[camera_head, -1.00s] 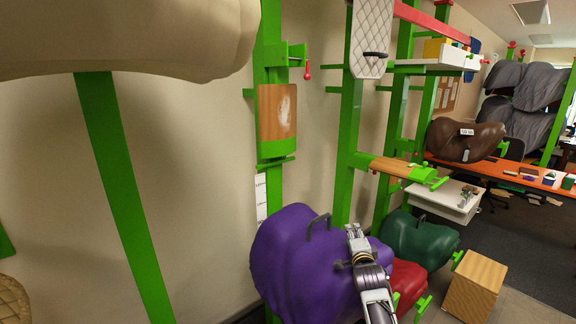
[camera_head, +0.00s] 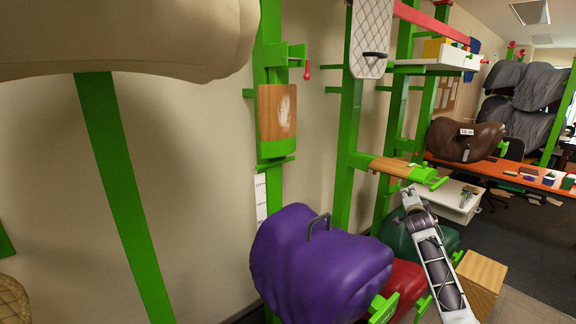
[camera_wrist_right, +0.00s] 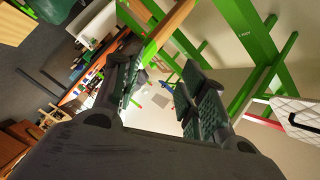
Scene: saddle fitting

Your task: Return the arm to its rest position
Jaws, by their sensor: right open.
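My left gripper is not in the head view.
A green saddle (camera_head: 396,236) and a red saddle (camera_head: 402,288) are close to my right arm. A wooden box (camera_head: 482,281) stands to its right. Green posts (camera_head: 347,150) and a wood-topped arm (camera_head: 392,167) rise behind.

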